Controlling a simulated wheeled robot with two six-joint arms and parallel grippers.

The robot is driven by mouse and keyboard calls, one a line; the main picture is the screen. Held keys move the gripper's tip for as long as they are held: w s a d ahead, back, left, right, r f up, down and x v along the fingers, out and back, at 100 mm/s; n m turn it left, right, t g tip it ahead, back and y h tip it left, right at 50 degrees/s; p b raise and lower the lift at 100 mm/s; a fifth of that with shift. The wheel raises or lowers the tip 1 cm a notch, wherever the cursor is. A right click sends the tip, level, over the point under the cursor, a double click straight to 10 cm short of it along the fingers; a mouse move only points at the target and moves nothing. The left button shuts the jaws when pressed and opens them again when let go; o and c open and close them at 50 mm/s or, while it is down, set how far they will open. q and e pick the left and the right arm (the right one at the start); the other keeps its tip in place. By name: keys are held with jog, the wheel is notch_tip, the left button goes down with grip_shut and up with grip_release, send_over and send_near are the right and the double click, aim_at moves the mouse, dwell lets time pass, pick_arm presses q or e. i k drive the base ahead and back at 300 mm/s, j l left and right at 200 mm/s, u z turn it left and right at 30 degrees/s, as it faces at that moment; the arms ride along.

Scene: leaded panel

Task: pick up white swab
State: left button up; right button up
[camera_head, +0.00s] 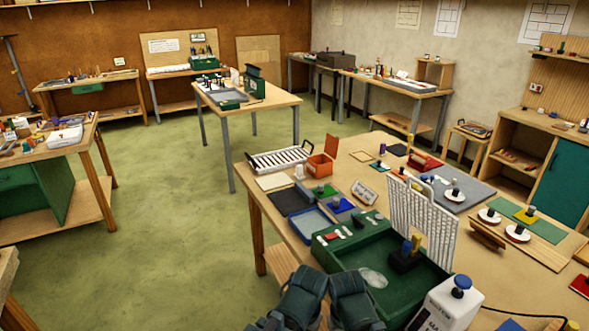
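I cannot pick out a white swab for certain. A small white upright piece (299,172) stands at the back left of the near table, beside the orange box. A pale, whitish flat patch (374,278) lies in the green tray (437,275) at the front; it is too small and blurred to name. Two dark parts of my own arms show at the bottom middle, just in front of the green tray. No fingertips of my left or right gripper can be seen.
The near table (469,248) also bears an orange box (320,166), a white rack (283,158), an upright white grid (420,213) and a white bottle with a blue knob (447,304). A black cord runs at the front right. Green floor (180,220) is clear to the left.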

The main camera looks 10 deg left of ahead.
aim_at(299, 175)
jog(key=i+j, duration=1.25)
jog(key=i, duration=0.15)
jog(key=i+j, duration=1.3)
jog(key=z, duration=0.45)
jog(key=i+z, duration=0.1)
jog(key=z, duration=0.3)
jog(key=j+z, duration=0.15)
jog(key=z, duration=0.75)
jog(key=i+j, duration=0.05)
